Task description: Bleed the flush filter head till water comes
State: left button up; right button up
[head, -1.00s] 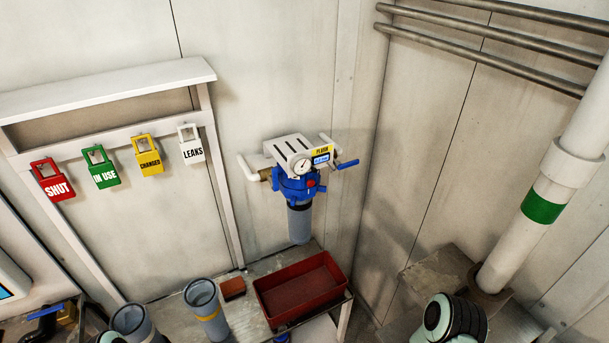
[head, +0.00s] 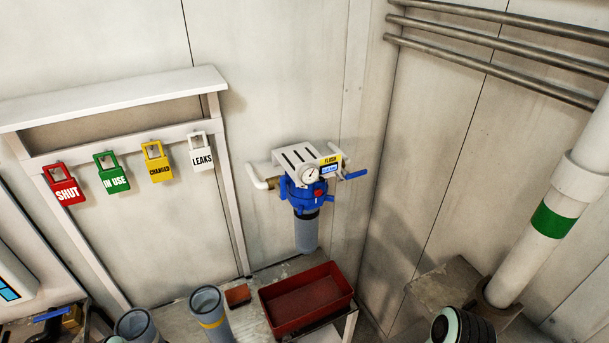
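The flush filter head (head: 306,192) is blue and hangs on the wall under a white slotted bracket (head: 298,159). It has a round gauge (head: 310,175), a red button (head: 319,193) on its front and a yellow FLUSH label (head: 331,160). A blue lever (head: 352,174) sticks out at its right. A grey filter bowl (head: 307,232) is below the head. No water shows at it. Part of my arm (head: 461,326) shows at the bottom right, well away from the filter. Neither gripper's fingers can be seen.
A red tray (head: 307,298) stands on the bench below the filter. Left of it are a brown block (head: 238,295) and grey cups (head: 210,315). Red, green, yellow and white tags (head: 203,153) hang at the left. A white pipe (head: 533,235) stands right.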

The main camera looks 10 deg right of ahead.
dwell(0.4)
pick_arm(q)
grip_shut()
dwell(1.6)
